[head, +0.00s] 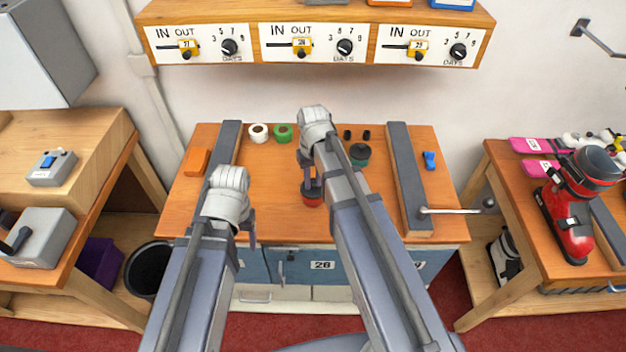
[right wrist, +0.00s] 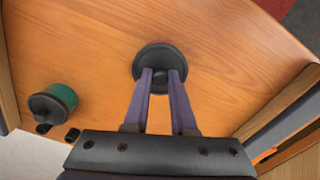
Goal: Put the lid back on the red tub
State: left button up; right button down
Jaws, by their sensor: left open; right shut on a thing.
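The red tub (head: 312,202) stands on the wooden bench, partly hidden by my right arm. My right gripper (head: 311,178) is above it, pointing down. In the right wrist view my right gripper (right wrist: 160,76) is shut on the knob of a round dark lid (right wrist: 150,55). The lid covers the tub from that side, and no red shows there. In the head view a dark layer sits directly over the red body. I cannot tell whether the lid rests on the rim or hovers just above it. My left gripper (head: 247,232) is open and empty by the bench's front left.
A green tub (head: 359,155) with a dark lid stands right of my right arm; two small black pieces lie behind it. White (head: 258,133) and green (head: 282,132) tape rolls are at the back. Dark rails (head: 408,180) flank the work area. The bench's middle left is clear.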

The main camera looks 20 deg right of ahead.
dwell(0.4)
jog(key=shift+c, duration=0.9)
grip_release()
jog(key=shift+r+p, duration=3.5)
jog(key=shift+p, duration=0.05)
grip_shut()
